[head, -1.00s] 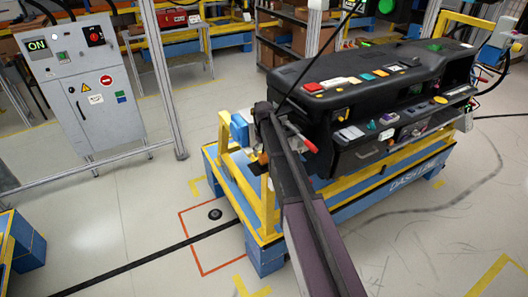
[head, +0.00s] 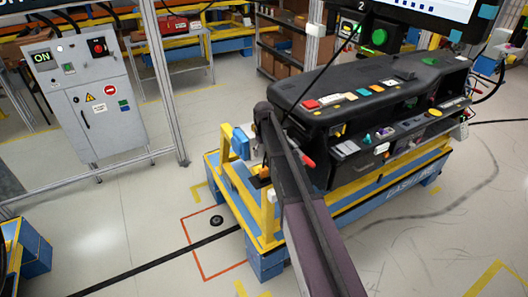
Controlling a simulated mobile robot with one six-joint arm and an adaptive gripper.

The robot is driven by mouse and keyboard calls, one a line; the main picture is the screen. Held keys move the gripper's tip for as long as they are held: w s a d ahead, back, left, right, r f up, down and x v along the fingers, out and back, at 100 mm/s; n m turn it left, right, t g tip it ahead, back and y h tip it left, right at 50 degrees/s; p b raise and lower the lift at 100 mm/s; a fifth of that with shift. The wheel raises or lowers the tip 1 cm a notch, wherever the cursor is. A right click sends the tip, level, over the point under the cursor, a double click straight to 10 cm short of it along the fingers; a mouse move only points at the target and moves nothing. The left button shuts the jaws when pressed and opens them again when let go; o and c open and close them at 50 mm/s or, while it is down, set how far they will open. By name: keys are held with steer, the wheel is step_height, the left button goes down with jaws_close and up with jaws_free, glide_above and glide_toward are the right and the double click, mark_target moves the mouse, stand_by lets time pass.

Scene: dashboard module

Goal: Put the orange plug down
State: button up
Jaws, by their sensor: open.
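A small orange piece (head: 265,172), which may be the orange plug, shows beside the yellow post at the left end of the dashboard cart. A dark piece lies against it, and it is too small to make out its shape. A blue box (head: 241,143) is just up and left of it. My arm crosses the middle of the head view and reaches that same end of the cart. The arm hides its own end, so I cannot make out my gripper or its fingertips, nor whether it touches the orange piece.
The black dashboard module (head: 400,95) rests on the blue and yellow cart (head: 405,195), with small coloured parts on it. The floor left of the cart is open, with an orange-outlined square (head: 187,240).

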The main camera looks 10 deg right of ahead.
steer(key=shift+r+p, duration=0.6)
steer(key=shift+r, duration=0.3)
steer(key=s+m, duration=0.3)
steer(key=s, duration=2.6)
steer(key=shift+m, duration=0.3)
steer(key=shift+f, duration=0.1)
step_height(320, 180, down, 5)
steer(key=b, duration=0.5)
